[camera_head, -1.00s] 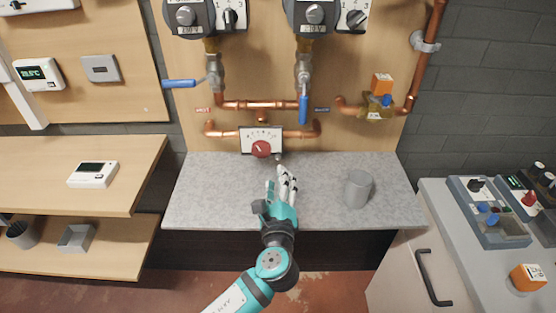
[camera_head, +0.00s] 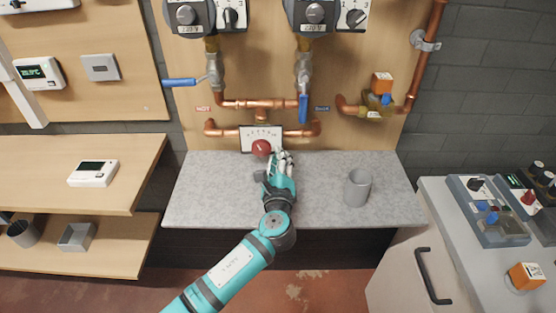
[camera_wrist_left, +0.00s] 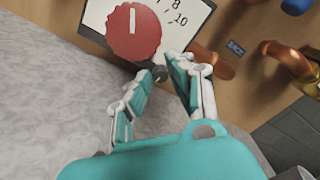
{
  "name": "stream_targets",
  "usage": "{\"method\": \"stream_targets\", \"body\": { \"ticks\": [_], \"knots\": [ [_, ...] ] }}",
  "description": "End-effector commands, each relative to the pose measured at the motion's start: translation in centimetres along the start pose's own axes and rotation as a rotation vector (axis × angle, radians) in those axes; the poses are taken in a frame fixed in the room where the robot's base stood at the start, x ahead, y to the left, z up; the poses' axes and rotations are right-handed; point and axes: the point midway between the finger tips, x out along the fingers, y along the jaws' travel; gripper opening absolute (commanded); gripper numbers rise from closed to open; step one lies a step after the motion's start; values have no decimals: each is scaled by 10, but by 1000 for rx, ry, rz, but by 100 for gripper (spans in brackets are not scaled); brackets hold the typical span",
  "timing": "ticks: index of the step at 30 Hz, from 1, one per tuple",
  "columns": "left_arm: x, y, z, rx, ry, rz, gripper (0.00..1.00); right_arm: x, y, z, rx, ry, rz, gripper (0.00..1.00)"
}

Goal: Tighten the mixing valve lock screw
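The mixing valve has a white scale plate (camera_head: 261,133) and a round red knob (camera_head: 261,148) on the wooden panel, among copper pipes. In the left wrist view the red knob (camera_wrist_left: 133,31) has a white pointer line, and the small dark lock screw (camera_wrist_left: 160,73) sits just below and right of it. My left gripper (camera_head: 279,153) reaches up to the valve, and its fingers hide the screw in the head view. In the wrist view my left gripper (camera_wrist_left: 165,66) is open, with the screw between its fingertips; contact cannot be told. My right gripper is not in view.
A grey cup (camera_head: 357,187) stands right of my arm on the grey worktop (camera_head: 215,185). Blue lever handles (camera_head: 304,109) and copper pipes (camera_head: 262,104) are above the valve. The worktop's left side is clear. A side bench with control boxes (camera_head: 488,211) is at the right.

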Motion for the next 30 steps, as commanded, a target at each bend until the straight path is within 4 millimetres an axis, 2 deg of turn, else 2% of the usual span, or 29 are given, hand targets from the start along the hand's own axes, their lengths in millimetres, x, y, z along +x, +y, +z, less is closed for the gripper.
{"method": "stream_targets", "body": {
  "ticks": [1, 4, 11, 18, 21, 24, 30],
  "knots": [
    [0, 0, 0, 0, 0, 0, 12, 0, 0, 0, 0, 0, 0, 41],
    [0, 0, 0, 0, 0, 0, 0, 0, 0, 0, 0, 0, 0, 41],
    [0, -2, 2, 30, 0, 1, 0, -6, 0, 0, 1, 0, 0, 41],
    [0, -5, 5, 324, 2, 2, 0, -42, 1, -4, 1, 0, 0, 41],
    [0, -3, 3, 433, 2, 1, 0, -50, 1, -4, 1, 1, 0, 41],
    [0, -1, 1, 491, 1, 0, 0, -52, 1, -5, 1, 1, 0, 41],
    [0, 0, 0, 500, 0, -1, 0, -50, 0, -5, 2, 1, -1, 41]
  ]
}}
